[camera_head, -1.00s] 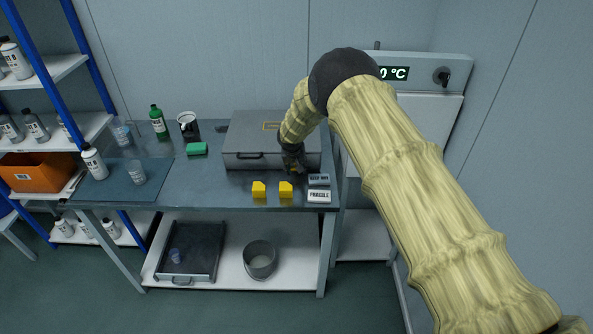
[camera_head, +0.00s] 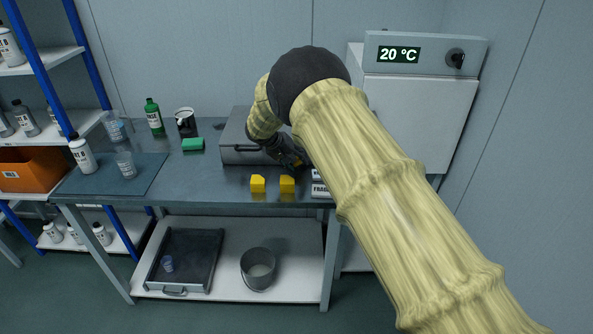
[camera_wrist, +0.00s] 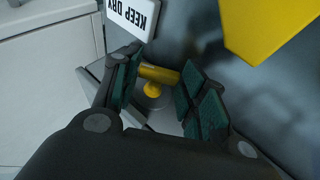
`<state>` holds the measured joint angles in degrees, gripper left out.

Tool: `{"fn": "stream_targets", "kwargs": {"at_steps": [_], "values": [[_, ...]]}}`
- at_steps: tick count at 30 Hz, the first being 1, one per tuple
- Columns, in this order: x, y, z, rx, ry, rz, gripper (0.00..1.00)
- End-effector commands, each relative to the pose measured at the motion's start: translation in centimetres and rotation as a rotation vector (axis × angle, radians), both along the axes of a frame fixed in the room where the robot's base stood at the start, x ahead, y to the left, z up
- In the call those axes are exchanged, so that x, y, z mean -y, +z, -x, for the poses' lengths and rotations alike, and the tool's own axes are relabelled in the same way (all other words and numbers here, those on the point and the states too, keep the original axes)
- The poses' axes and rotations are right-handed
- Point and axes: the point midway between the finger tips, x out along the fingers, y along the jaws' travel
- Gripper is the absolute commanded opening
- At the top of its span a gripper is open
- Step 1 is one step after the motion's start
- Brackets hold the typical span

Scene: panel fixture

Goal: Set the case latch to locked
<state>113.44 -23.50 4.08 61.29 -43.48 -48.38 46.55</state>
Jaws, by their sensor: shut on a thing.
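The grey case (camera_head: 232,136) lies on the bench, partly hidden behind my arm. Its latch (camera_wrist: 157,75) shows in the wrist view as a short yellow bar on a yellow stem with a round grey base. My gripper (camera_head: 294,164) is at the case's front right. In the wrist view, my gripper (camera_wrist: 160,88) has its green-padded fingers on both sides of the yellow bar and is shut on it. In the head view the latch is too hidden to make out. No lock marking is readable.
Two yellow blocks (camera_head: 258,184) (camera_head: 287,184) stand at the bench's front edge, near my gripper. A KEEP DRY sign (camera_wrist: 134,14) is close to the left finger. A green sponge (camera_head: 193,144) and a mug (camera_head: 186,122) are left of the case. A cabinet reading 20 °C (camera_head: 425,115) stands right.

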Motion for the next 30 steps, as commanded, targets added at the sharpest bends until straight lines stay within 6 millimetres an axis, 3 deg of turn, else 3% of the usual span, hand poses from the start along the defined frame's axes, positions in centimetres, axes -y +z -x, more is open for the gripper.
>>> {"fn": "stream_targets", "kwargs": {"at_steps": [1, 30], "values": [[-0.12, -0.76, -0.07, 0.002, 0.000, 0.020, 0.19], [-0.96, -1.55, 0.00, 0.000, 0.000, 0.485, 0.19]]}}
